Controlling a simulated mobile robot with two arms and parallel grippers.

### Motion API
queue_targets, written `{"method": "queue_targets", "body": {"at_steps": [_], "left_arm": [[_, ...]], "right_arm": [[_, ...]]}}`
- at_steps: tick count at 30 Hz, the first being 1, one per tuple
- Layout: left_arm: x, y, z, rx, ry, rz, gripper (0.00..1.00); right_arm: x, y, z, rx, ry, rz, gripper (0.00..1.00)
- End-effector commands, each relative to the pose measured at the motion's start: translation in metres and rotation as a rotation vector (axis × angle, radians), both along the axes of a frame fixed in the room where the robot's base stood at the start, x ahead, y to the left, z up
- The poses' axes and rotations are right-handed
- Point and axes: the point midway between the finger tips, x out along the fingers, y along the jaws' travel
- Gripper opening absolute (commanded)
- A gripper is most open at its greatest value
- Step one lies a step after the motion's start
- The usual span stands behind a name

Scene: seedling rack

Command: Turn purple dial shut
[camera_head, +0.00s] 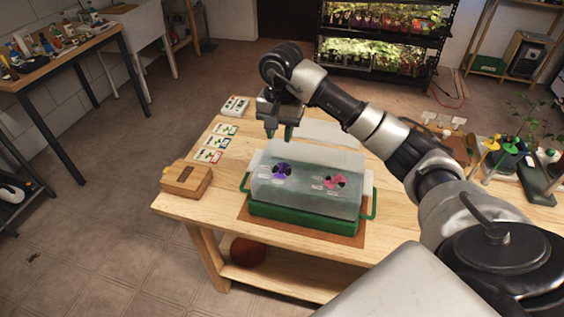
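The purple dial (281,170) sits on the left part of the hazy clear lid (309,205) of a propagator. Dark segments show in its face, but I cannot tell how far it is turned. A pink dial (336,181) sits to its right on the same lid. The lid rests on a green tray (305,222) with side handles. My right gripper (280,134) points down above and behind the purple dial, apart from it. Its two fingers show a small gap with nothing between them. My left gripper is not in view.
A wooden box (186,178) stands left of the propagator on the wooden table (180,209). Several printed cards (215,143) lie behind it. Potted seedlings and tools (500,155) stand at the right. A lit plant rack (378,45) stands at the back.

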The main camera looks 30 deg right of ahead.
Motion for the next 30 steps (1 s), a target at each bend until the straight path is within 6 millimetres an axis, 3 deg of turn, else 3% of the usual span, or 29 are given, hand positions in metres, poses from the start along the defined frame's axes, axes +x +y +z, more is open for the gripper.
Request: {"method": "queue_targets", "body": {"at_steps": [5, 18, 24, 30], "left_arm": [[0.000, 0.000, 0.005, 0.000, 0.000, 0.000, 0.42], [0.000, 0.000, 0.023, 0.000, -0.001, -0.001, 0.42], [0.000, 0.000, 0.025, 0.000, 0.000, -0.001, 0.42], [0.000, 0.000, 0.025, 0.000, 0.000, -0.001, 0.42]], "right_arm": [[-0.002, -0.006, -0.013, -0.028, 0.019, 0.001, 0.31], [-0.002, -0.005, -0.090, -0.022, 0.015, 0.001, 0.31], [-0.001, -0.005, -0.104, -0.023, 0.013, 0.001, 0.31], [-0.001, -0.005, -0.106, -0.023, 0.011, 0.002, 0.31]]}}
